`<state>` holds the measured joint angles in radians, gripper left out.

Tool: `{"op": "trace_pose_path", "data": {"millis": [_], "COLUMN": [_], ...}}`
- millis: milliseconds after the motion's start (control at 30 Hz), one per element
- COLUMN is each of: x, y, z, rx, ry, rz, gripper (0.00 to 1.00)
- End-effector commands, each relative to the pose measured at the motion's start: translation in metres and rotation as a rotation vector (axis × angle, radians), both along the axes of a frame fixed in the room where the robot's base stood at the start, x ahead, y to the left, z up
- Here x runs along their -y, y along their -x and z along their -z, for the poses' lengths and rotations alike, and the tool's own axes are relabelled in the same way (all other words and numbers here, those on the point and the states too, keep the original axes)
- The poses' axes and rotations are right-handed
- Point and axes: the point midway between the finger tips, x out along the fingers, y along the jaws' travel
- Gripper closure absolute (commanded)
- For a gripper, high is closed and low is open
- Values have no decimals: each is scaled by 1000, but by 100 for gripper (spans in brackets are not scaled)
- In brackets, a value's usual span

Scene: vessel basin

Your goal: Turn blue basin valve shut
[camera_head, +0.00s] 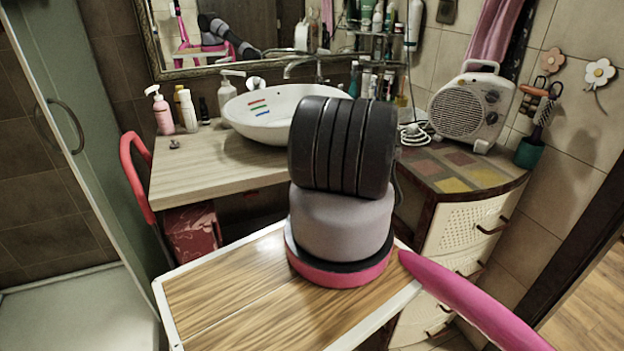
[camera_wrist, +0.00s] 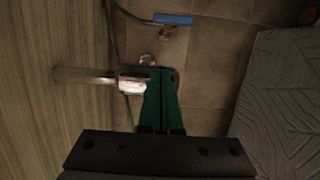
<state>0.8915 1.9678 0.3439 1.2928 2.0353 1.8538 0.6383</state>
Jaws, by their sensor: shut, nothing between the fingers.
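The blue valve handle (camera_wrist: 173,19) shows at the top of the wrist view as a short bar on a small metal fitting, against tiles. My gripper (camera_wrist: 162,74) has green fingers, shut together and empty. Its tips lie below the blue handle in that picture, apart from it. A second metal fitting (camera_wrist: 148,59) shows close to the fingertips; I cannot tell whether they touch. The white basin (camera_head: 255,112) stands on the wooden counter (camera_head: 195,175) in the head view, partly hidden by my arm. The valve and my gripper are hidden in the head view.
A pale cylinder (camera_wrist: 85,76) reaches from the wood surface towards my fingers. Bottles (camera_head: 162,112) stand left of the basin. A red chair (camera_head: 136,175) is at the counter's left. A fan heater (camera_head: 470,108) stands on the corner cabinet (camera_head: 465,225).

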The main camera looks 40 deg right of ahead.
Motion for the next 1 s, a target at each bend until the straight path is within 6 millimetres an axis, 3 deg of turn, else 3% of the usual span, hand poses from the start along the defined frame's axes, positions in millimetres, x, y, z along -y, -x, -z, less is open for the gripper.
{"op": "trace_pose_path", "data": {"millis": [467, 700, 1000], "x": [43, 75, 82], "y": [-83, -74, -72], "z": [-2, -1, -1], "rx": [2, 1, 1], "ry": [2, 0, -2], "rz": [-1, 1, 0], "gripper": [100, 100, 100]}}
